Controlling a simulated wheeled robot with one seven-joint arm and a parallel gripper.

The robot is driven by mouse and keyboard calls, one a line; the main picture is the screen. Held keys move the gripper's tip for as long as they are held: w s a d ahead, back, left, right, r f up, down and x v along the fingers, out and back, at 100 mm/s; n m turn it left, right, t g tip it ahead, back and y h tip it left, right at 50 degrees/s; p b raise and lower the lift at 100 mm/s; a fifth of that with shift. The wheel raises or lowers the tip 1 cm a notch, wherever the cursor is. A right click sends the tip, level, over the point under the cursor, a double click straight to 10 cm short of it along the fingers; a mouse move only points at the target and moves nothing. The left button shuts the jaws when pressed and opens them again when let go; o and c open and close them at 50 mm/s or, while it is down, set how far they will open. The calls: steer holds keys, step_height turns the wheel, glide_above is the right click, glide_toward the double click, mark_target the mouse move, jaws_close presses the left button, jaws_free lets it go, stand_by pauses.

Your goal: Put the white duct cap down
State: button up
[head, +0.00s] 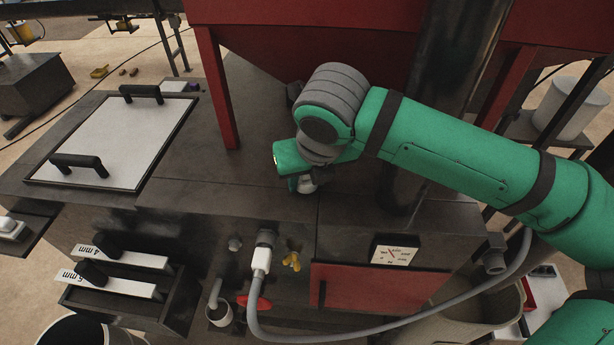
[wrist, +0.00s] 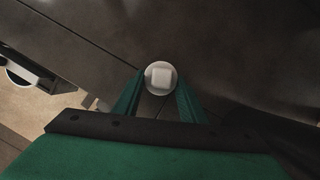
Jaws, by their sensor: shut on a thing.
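The white duct cap (wrist: 161,76) is a small round disc with a squarish raised knob. In the wrist view it sits between the tips of my gripper (wrist: 159,97), whose two green fingers are shut on it. In the head view my gripper (head: 304,184) points down over the dark metal top (head: 185,180) of the machine, near its front edge. Only a bit of whitish cap shows there, mostly hidden by the gripper. I cannot tell whether the cap touches the surface.
A pale lidded panel with two black handles (head: 115,143) lies to the left. A red leg (head: 218,90) and hopper stand behind. The top left of my gripper is bare.

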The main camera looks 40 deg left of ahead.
steer(key=shift+s+f, duration=0.1)
steer(key=shift+f, duration=0.5)
steer(key=o, duration=1.2)
steer(key=shift+d+f, duration=0.1)
steer(key=shift+s, duration=0.1)
steer(key=shift+r, duration=0.35)
steer(key=shift+w+a+v, duration=0.1)
steer(key=shift+a+v, duration=0.05)
steer(key=shift+v, duration=3)
steer(key=shift+w+a+v, duration=0.15)
steer(key=shift+v, duration=3)
